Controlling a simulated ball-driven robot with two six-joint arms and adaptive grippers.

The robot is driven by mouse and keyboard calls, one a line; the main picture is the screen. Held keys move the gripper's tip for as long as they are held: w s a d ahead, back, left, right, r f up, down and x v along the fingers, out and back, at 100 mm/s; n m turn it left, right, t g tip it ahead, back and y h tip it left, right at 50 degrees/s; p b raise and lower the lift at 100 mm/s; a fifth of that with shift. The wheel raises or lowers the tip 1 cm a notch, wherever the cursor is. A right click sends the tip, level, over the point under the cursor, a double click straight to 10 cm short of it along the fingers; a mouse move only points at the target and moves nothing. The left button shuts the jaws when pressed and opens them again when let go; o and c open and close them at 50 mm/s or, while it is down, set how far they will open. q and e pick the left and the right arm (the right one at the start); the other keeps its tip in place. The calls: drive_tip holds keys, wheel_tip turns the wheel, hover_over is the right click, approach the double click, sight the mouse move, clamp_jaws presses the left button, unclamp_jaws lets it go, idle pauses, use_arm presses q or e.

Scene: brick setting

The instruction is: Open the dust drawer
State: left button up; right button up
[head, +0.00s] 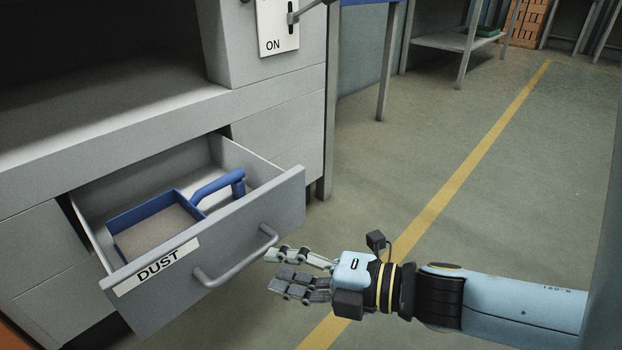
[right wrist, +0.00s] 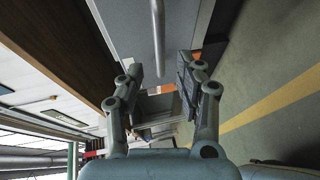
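The dust drawer (head: 215,262) of the grey cabinet stands pulled out, with a white DUST label (head: 157,266) on its front. Its grey bar handle (head: 238,260) is on the right half of the front. A blue tray (head: 150,212) with a raised blue handle and greyish dust in it lies inside the drawer. My right gripper (head: 278,272) is just right of the handle, apart from it, with its fingers spread and nothing between them. In the right wrist view the handle (right wrist: 158,40) shows beyond the open fingertips (right wrist: 160,80). My left gripper is not in view.
The cabinet (head: 280,110) has an open recess above the drawer and a switch plate (head: 277,25) marked ON at the top. Open floor with a yellow line (head: 470,155) lies to the right. A metal shelf table (head: 450,40) stands at the back.

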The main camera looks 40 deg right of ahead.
drive_tip(key=v, duration=0.5)
drive_tip(key=shift+r, duration=0.1)
idle(0.3)
